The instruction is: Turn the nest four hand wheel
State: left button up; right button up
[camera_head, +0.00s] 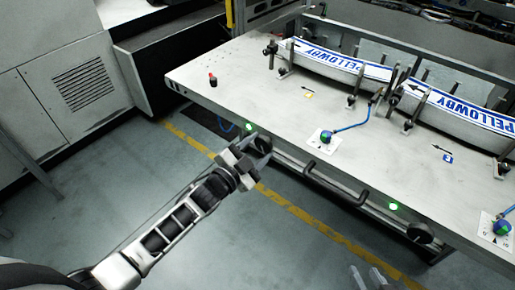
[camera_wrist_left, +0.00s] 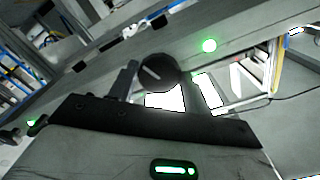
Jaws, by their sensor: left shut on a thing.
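A dark round hand wheel (camera_wrist_left: 158,73) shows between the fingers of my left gripper (camera_wrist_left: 165,85) in the left wrist view. My left gripper (camera_head: 262,152) is shut on this wheel at the bench's front edge, below a lit green lamp (camera_head: 249,127). In the head view the gripper mostly hides the wheel. No nest number can be read beside it. A second dark hand wheel (camera_head: 420,233) sits further right on the same edge, near another green lamp (camera_head: 393,207). My right gripper (camera_head: 369,279) shows only its fingertips at the bottom edge, apart and empty.
The grey bench (camera_head: 240,85) carries curved white and blue PELLOWBY labels (camera_head: 335,67) on posts. A black handle bar (camera_head: 335,182) runs along its front. The floor in front is clear.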

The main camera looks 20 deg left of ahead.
dwell(0.5)
pick_arm(q)
jog(key=o, duration=1)
jog(key=shift+c, duration=0.2)
jog(key=v, duration=1.6)
jog(key=s+d+f+n+g+y+p, duration=0.1)
jog(key=s+d+f+n+g+y, duration=0.1)
jog(key=s+d+n+g, duration=0.4)
jog(key=s+d+n, duration=0.2)
jog(key=n, duration=0.1)
jog(key=shift+f+n+y, duration=0.3)
jog(key=shift+n+y, duration=0.1)
